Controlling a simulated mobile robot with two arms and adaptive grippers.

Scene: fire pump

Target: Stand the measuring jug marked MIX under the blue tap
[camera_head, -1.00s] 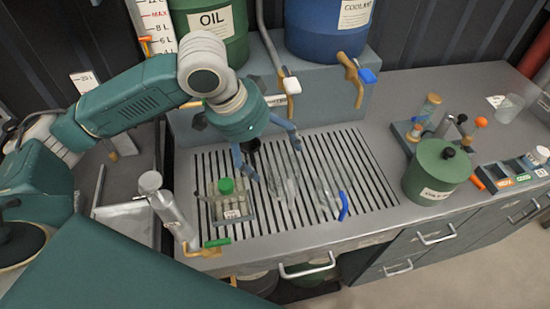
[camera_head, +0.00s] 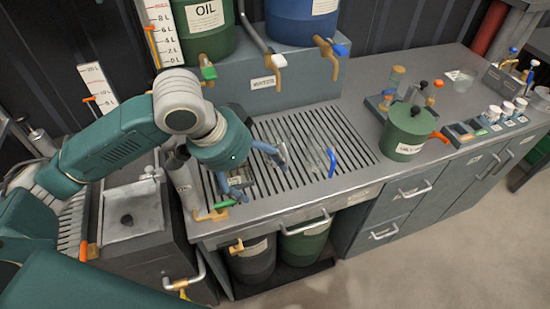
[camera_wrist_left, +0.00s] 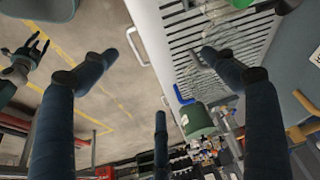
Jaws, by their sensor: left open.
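A clear measuring jug with a blue handle (camera_head: 331,162) stands on the slatted drain grate (camera_head: 352,140). Its marking is not readable. The handle also shows in the left wrist view (camera_wrist_left: 183,96). A second clear vessel seems to stand left of it, partly behind my finger. The blue tap (camera_head: 340,50) is at the blue drum (camera_head: 302,22), above the back of the grate. My left gripper (camera_head: 254,172) is open and empty over the left part of the grate, left of the jug. My right gripper (camera_wrist_left: 30,48) shows small in the left wrist view, its fingers apart.
A green tap (camera_head: 207,73) is at the OIL drum (camera_head: 204,28), and a WASTE label (camera_head: 262,83) marks the ledge. A grey cylinder (camera_head: 184,176) stands at the grate's left. A green canister (camera_head: 404,132) stands to the right. Bare counter lies between grate and canister.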

